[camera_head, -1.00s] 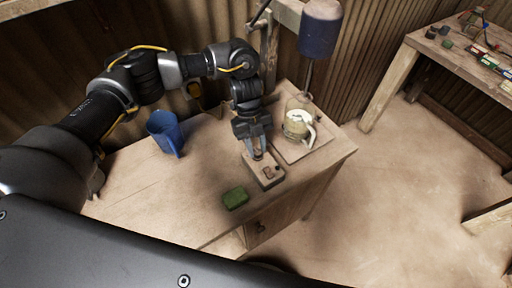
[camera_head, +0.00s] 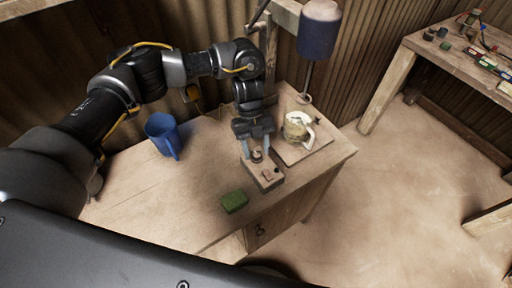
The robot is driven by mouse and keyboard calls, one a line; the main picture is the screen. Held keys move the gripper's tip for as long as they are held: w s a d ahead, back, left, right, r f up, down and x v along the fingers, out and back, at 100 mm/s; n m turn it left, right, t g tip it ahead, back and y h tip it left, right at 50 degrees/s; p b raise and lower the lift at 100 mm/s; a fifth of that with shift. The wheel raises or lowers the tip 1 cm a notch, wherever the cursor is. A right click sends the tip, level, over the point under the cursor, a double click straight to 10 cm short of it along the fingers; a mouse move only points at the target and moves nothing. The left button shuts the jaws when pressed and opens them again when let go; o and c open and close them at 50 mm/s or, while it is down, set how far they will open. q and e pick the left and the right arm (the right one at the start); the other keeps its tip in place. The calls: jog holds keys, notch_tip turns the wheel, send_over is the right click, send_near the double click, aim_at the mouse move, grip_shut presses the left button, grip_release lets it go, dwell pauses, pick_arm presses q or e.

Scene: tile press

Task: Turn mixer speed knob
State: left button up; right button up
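The mixer stands at the back right of the wooden bench, with a blue cylindrical head (camera_head: 319,30) on a stand above a pale jug (camera_head: 298,127). A small wooden control box (camera_head: 266,178) lies in front of it. A dark round knob (camera_head: 257,156) sits on the box's far end, and a small reddish part (camera_head: 267,175) on its near end. My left gripper (camera_head: 257,149) points down over the far end of the box. Its fingers are apart, one on each side of the knob; I cannot tell whether they touch it. My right gripper is not in view.
A blue pitcher (camera_head: 163,134) stands at the bench's left back. A green sponge-like block (camera_head: 234,201) lies near the front edge. The bench (camera_head: 190,190) is clear between them. Another table (camera_head: 465,55) with small items stands at the right.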

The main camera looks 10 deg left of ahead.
pick_arm(q)
jog(key=shift+a+r, duration=0.1)
jog(key=b+v, duration=0.2)
jog(key=v, duration=0.8)
jog(key=shift+r, duration=0.2)
jog(key=shift+f, duration=0.1)
